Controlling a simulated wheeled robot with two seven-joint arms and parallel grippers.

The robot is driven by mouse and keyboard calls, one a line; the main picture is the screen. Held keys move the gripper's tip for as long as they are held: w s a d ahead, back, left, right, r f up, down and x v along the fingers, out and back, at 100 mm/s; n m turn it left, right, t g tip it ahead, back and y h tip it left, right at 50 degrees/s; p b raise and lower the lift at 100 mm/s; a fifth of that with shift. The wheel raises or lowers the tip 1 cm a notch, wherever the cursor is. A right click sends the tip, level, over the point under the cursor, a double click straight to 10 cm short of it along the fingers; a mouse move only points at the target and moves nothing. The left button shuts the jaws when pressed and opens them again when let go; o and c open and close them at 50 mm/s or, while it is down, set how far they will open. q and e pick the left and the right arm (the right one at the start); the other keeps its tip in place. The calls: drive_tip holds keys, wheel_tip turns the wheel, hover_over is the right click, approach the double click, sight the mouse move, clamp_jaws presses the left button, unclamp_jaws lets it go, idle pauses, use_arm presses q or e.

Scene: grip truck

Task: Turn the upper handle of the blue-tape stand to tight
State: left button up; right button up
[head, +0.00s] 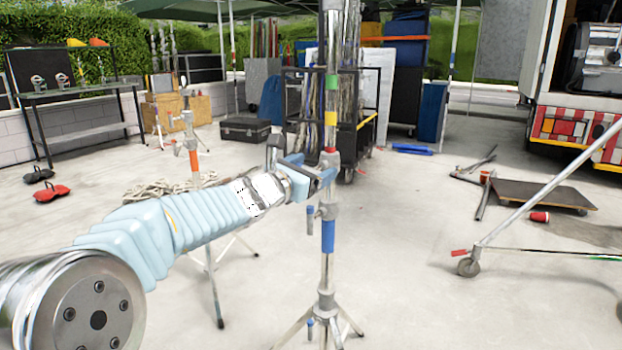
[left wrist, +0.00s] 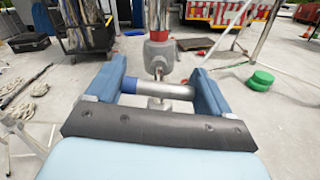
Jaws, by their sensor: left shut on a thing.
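The blue-tape stand is an upright metal pole with a blue tape band (head: 328,236), standing on splayed legs in the middle of the head view. My left gripper (head: 312,176) reaches its collar just below a red band. In the left wrist view my left gripper (left wrist: 160,78) is shut on the upper handle (left wrist: 165,91), a grey bar with a blue end lying crosswise between the two blue fingers. A grey clamp collar (left wrist: 159,55) is just beyond it. In the head view the gripper largely hides this handle. A lower handle (head: 310,216) hangs below. My right gripper is not in view.
Another stand with an orange band (head: 194,165) is at left behind my arm. A loaded cart (head: 300,110) stands behind the pole. A wheeled stand leg (head: 468,266) and a flat dolly (head: 540,195) are at right. Open floor lies between.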

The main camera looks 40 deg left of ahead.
use_arm(q)
drive_tip(key=m+b, duration=0.1)
drive_tip(key=b, duration=0.1)
drive_tip(key=m+b, duration=0.2)
drive_tip(key=shift+d+f+m, duration=0.15)
drive_tip(key=shift+f+m, duration=0.15)
drive_tip(key=shift+f, duration=0.05)
drive_tip(key=shift+m+b, duration=0.8)
drive_tip(key=shift+m, duration=0.1)
drive_tip(key=m+b, duration=0.3)
drive_tip(key=m, duration=0.1)
drive_tip(key=shift+d, duration=0.15)
drive_tip(key=shift+m+b, duration=0.9)
drive_tip(key=shift+m, duration=1.3)
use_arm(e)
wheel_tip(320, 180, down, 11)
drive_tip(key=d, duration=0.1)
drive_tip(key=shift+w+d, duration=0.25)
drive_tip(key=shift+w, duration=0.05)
use_arm(q)
drive_tip(key=o, duration=0.9)
drive_tip(key=s, duration=0.4)
drive_tip(key=s+d, duration=0.1)
drive_tip(key=s, duration=0.8)
drive_tip(key=shift+s+d, duration=0.15)
drive_tip(key=shift+s, duration=0.2)
